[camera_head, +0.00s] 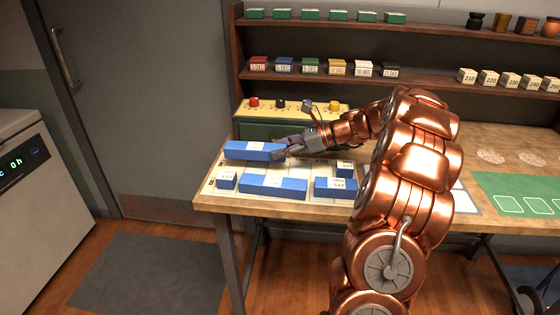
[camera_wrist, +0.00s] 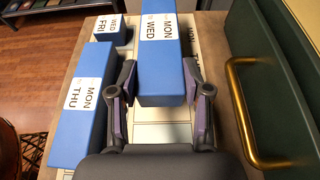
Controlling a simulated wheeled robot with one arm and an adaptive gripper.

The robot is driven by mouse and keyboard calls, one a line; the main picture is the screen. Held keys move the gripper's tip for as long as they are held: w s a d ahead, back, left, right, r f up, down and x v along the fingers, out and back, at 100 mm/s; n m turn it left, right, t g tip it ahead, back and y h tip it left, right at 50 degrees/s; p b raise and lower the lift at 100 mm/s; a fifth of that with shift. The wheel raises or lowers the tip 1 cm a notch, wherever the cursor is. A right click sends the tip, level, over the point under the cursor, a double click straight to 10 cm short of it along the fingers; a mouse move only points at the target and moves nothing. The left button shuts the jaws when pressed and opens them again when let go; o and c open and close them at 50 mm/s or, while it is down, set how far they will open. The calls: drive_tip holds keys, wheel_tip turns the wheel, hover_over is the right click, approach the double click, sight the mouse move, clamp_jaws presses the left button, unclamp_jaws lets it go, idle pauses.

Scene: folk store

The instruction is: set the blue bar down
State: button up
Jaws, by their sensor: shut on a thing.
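My gripper (camera_head: 283,152) is shut on a long blue bar (camera_head: 250,150) near its right end, at the back left of the table. In the wrist view the gripper (camera_wrist: 160,66) has one finger on each side of the bar (camera_wrist: 160,90), whose white label reads MON WED. The bar lies roughly level over the white printed grid sheet (camera_head: 208,187); I cannot tell whether its underside touches. Another long blue bar (camera_head: 258,188), labelled MON THU in the wrist view (camera_wrist: 72,140), lies in front of it.
Small blue blocks lie on the sheet at left (camera_head: 226,181) and back right (camera_head: 343,169); a wider one (camera_head: 335,189) is at right. A green cabinet with a brass handle (camera_wrist: 240,120) stands close behind. The table's left edge (camera_head: 214,180) is near.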

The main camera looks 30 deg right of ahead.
sight(281, 160)
drive_tip(key=shift+f, duration=1.95)
drive_tip(key=o, duration=1.2)
drive_tip(key=shift+o, duration=0.2)
